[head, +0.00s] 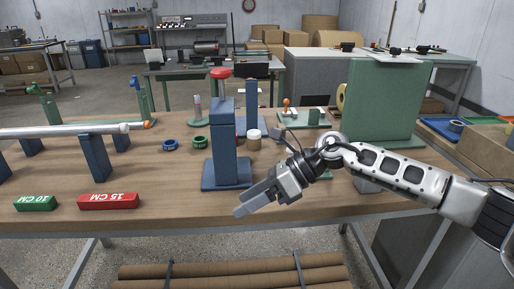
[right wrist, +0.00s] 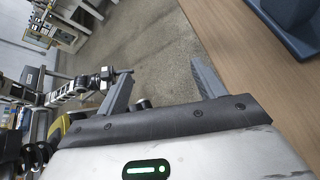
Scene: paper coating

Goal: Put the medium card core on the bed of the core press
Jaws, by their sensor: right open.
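The blue core press (head: 225,140), with a red knob on top, stands near the middle of the table; its bed seems to be the flat blue base (head: 227,183). A small tan cylinder (head: 254,140), which may be the medium card core, stands upright to the right of and behind the press post. I cannot judge its size class. My right gripper (head: 248,203) is open and empty, low in front of the press base, near the table's front edge. In the right wrist view its fingers (right wrist: 160,88) have only floor between them. My left gripper (right wrist: 108,76) seems to show small there, its jaws unclear.
A blue ring (head: 170,145) and a green ring (head: 200,141) lie left of the press. Green (head: 35,203) and red (head: 108,201) length blocks lie at the front left. A metal bar (head: 75,130) rests on blue stands. A tall green panel (head: 383,105) stands at the right.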

